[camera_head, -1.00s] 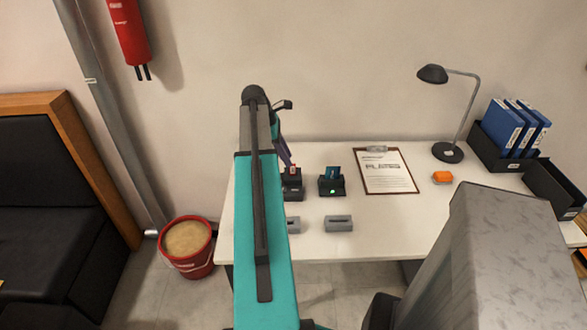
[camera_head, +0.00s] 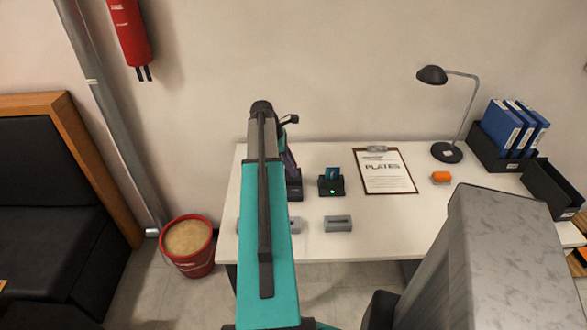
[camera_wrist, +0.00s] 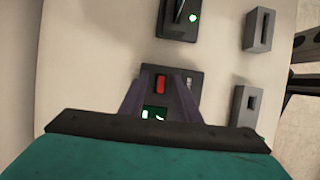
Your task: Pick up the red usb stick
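The red usb stick (camera_wrist: 160,84) stands in a dark holder (camera_wrist: 150,72) in the wrist view. A green-lit patch (camera_wrist: 154,114) shows on the holder, nearer to me. My gripper (camera_wrist: 163,78) is open, with one purple finger on each side of the stick; I see gaps between, and cannot tell the height of the fingertips exactly. In the head view my gripper (camera_head: 289,163) is largely behind my arm, above the dark holder (camera_head: 295,187). The red stick is hidden there.
A second dark holder with a blue-green piece (camera_head: 332,174) stands to the right. Two grey slotted blocks (camera_head: 338,224) (camera_wrist: 245,106) lie nearer the table's front edge. A clipboard (camera_head: 403,184), an orange object (camera_head: 441,177) and a lamp (camera_head: 447,152) are further right.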

